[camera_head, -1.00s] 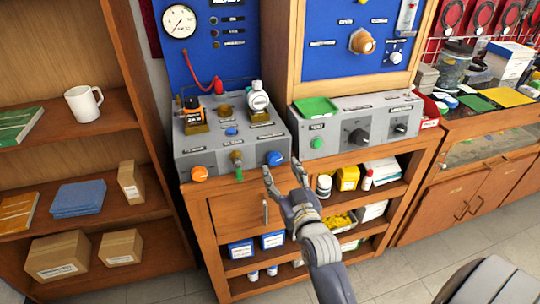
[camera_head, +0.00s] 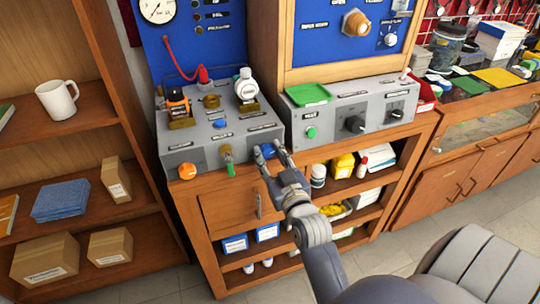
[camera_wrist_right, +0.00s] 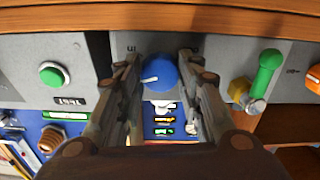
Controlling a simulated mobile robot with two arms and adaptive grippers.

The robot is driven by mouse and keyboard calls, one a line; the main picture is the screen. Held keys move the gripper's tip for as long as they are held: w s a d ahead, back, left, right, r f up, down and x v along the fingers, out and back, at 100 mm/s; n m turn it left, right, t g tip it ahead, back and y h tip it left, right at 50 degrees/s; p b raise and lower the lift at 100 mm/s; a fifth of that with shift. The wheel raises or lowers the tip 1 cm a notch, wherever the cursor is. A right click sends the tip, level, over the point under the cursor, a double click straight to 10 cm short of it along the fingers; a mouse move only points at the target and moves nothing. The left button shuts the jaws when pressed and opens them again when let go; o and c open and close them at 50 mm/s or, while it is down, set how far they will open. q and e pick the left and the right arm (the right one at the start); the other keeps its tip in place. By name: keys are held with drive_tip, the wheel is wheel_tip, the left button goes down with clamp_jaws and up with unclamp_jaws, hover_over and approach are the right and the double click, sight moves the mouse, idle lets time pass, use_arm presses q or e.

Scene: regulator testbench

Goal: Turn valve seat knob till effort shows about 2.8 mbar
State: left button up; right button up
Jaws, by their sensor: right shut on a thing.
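My right gripper (camera_head: 268,152) is at the front face of the grey test bench box (camera_head: 205,150). Its fingers are shut on the blue knob (camera_head: 268,151), one on each side. In the right wrist view the blue knob (camera_wrist_right: 160,73) sits between the fingertips, with a white pointer line on its face. The knob labels are too small to read. A round white gauge (camera_head: 157,9) is cut off by the top edge, and its reading is unclear. My left gripper is not in view.
An orange knob (camera_head: 187,171) and a green-handled valve (camera_head: 229,164) share the box's front. A control box (camera_head: 330,128) with a green button (camera_head: 311,132) stands to the right. Shelves with bottles and boxes lie below, and a shelf with a mug (camera_head: 57,99) stands left.

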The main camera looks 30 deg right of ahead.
drive_tip(key=shift+r, duration=0.1)
drive_tip(key=shift+m+p, duration=0.6)
drive_tip(key=shift+p, duration=0.15)
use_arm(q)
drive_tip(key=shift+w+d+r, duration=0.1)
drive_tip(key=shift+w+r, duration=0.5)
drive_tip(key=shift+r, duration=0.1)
use_arm(e)
drive_tip(key=o, duration=1.1)
drive_tip(key=shift+c, duration=0.2)
drive_tip(key=shift+r, duration=0.1)
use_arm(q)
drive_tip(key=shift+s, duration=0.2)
use_arm(e)
wheel_tip(320, 180, up, 10)
drive_tip(key=shift+f, duration=0.2)
drive_tip(key=shift+f, duration=0.1)
